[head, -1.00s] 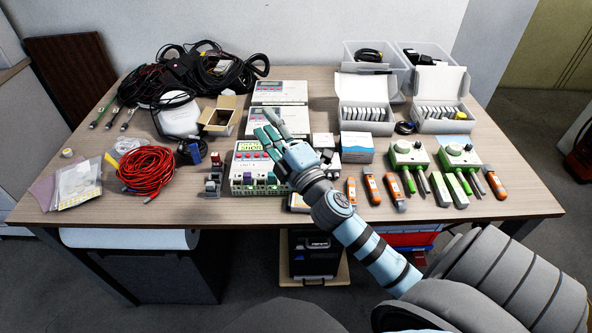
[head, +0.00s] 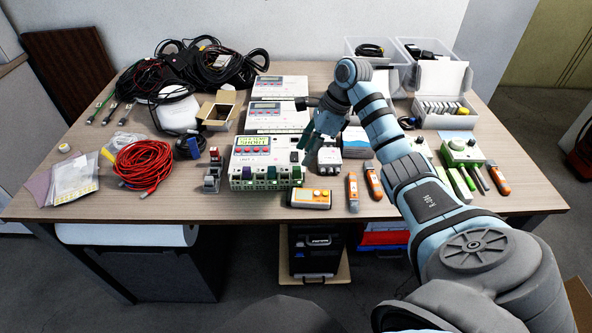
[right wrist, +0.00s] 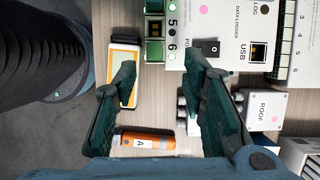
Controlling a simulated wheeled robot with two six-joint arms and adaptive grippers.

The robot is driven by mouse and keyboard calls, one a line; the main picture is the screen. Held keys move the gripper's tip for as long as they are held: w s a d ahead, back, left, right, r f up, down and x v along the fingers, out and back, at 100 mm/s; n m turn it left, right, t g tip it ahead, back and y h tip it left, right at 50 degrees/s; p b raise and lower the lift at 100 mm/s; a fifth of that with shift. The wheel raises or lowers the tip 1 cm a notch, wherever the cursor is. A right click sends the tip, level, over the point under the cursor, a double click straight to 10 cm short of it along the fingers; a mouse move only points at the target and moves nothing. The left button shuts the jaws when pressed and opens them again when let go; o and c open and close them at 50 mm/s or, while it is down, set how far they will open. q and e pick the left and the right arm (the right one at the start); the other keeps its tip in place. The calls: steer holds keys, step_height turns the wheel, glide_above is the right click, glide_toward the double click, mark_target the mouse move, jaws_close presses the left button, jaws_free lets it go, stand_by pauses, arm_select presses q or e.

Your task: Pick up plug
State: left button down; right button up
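My right gripper (head: 309,150) points down just above the right end of the front white data logger (head: 240,160). In the right wrist view its fingers (right wrist: 162,70) are spread with nothing between them. A small black piece (right wrist: 207,47) lies at the logger's edge near the USB port, close to the right fingertip; it may be a plug. Green terminals (right wrist: 154,28) with dark and purple parts line the logger's front. A blue connector (head: 193,147) on a black cable lies left of the logger. I cannot tell which one is the plug. My left gripper is not in view.
An orange-and-white handheld device (head: 310,198) lies in front of the logger, with orange tools (head: 353,190) to its right. A white ROOF box (right wrist: 266,110) stands beside the gripper. Red cable (head: 145,165) is coiled at left.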

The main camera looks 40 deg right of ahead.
mark_target(298, 168)
steer(key=x, duration=0.5)
steer(key=shift+s+a+f+b, duration=0.1)
steer(key=shift+a+f+b, duration=0.1)
steer(key=shift+a+b, duration=0.2)
jaws_close()
